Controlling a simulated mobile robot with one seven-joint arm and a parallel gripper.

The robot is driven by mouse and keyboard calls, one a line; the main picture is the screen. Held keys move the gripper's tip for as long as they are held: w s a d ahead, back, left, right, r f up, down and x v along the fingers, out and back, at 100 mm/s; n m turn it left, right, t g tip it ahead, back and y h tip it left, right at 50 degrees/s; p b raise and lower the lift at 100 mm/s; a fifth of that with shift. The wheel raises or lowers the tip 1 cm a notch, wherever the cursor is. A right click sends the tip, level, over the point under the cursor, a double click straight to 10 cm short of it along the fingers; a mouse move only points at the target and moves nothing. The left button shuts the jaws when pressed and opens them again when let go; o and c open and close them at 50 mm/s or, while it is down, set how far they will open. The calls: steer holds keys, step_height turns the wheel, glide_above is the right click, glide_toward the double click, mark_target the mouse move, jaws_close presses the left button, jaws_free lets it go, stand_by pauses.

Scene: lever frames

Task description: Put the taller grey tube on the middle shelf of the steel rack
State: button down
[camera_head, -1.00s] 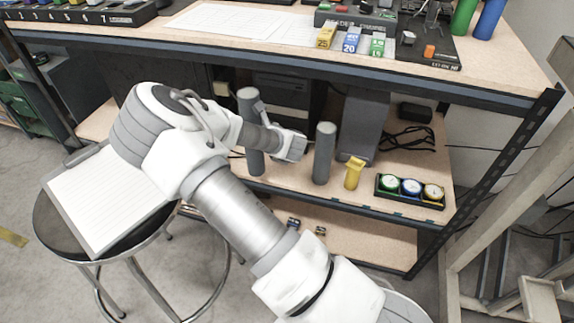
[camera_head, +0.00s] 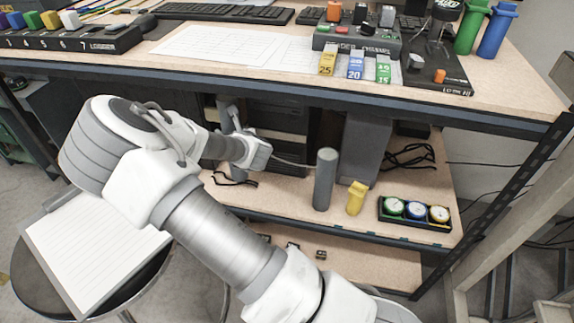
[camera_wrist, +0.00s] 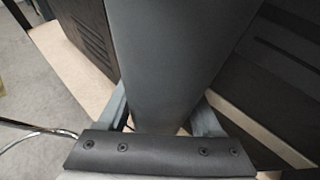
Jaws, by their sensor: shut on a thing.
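My gripper (camera_wrist: 160,112) is shut on a dark grey tube (camera_wrist: 165,55), which fills the middle of the wrist view between the two fingers. In the head view my arm hides most of this tube; a narrow grey piece (camera_head: 224,112) shows above my wrist. The other grey tube (camera_head: 324,180) stands upright on the shelf under the bench, to the right of my gripper and apart from it. A steel rack with a middle shelf is not clearly seen; only part of a dark unit with green bins (camera_head: 14,140) shows at the left edge.
The under-bench shelf (camera_head: 290,199) also holds a yellow piece (camera_head: 357,198), a gauge tray (camera_head: 415,226) and cables. The bench top edge (camera_head: 300,92) runs above my gripper. A stool with a clipboard (camera_head: 95,250) stands at the left front.

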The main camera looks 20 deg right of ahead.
steer(key=s+d+p, duration=0.6)
steer(key=d+p, duration=0.3)
steer(key=p, duration=0.1)
steer(key=s+d+f+b, duration=0.3)
steer(key=d+f+b, duration=0.1)
steer(key=f+b, duration=0.1)
steer(key=shift+d+f, duration=0.4)
steer(key=shift+f, duration=0.45)
stand_by(0.8)
steer(key=shift+s, duration=0.1)
